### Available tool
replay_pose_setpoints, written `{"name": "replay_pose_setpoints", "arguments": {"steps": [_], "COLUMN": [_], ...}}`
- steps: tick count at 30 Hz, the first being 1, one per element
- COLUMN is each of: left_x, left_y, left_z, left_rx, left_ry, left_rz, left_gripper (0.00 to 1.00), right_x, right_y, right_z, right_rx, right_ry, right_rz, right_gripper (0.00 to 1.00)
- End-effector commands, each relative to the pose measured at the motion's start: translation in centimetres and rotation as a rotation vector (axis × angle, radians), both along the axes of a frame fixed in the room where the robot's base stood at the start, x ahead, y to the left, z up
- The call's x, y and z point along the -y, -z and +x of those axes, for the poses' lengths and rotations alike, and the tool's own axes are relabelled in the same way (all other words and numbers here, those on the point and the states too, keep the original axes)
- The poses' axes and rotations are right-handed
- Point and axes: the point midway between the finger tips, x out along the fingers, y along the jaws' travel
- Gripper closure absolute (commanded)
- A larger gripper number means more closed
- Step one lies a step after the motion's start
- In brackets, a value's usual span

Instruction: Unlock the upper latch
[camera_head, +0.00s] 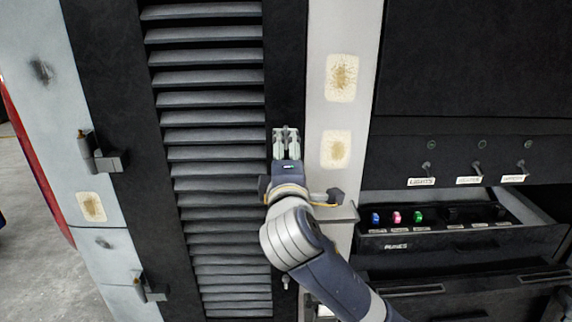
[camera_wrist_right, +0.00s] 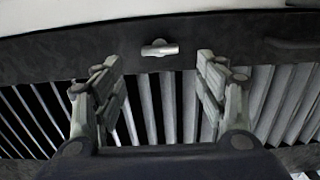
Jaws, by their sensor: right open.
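The upper latch (camera_wrist_right: 160,48) is a small pale metal turn-piece on the dark door frame. It lies crosswise, nearly horizontal in the right wrist view. My right gripper (camera_wrist_right: 160,80) is open, with one finger on each side of the latch's line and a clear gap between them. The fingers appear apart from the latch. In the head view my right gripper (camera_head: 287,131) is at the right frame strip of the louvred door (camera_head: 210,120); the latch cannot be made out there. A lower latch (camera_head: 286,282) shows small further down the same strip. My left gripper is not in view.
Hinges (camera_head: 97,157) stand out on the door's left edge. A pale post (camera_head: 335,110) with worn patches is right of the door. Further right, an open drawer (camera_head: 400,243) holds coloured fuses, below labelled switches (camera_head: 428,168).

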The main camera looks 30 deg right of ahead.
Motion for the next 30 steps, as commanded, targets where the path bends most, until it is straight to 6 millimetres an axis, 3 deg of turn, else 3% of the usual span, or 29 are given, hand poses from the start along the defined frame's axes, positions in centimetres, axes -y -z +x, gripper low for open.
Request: {"name": "replay_pose_setpoints", "arguments": {"steps": [4,10,26,30], "left_x": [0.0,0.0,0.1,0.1], "left_y": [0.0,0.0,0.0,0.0], "left_z": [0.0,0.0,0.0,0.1], "left_rx": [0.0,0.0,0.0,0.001], "left_ry": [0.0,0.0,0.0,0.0], "left_rz": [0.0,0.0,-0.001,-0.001], "left_gripper": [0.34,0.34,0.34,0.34], "right_x": [-1.3,-2.0,-2.0,-2.2], "right_y": [0.1,0.0,0.1,1.9], "right_z": [-2.1,-3.3,-3.3,-1.9], "right_rx": [0.0,0.0,-0.001,-0.034], "right_ry": [-0.001,0.001,0.001,-0.008], "right_rz": [0.001,0.001,0.001,0.011], "right_gripper": [0.34,0.34,0.34,0.34]}}
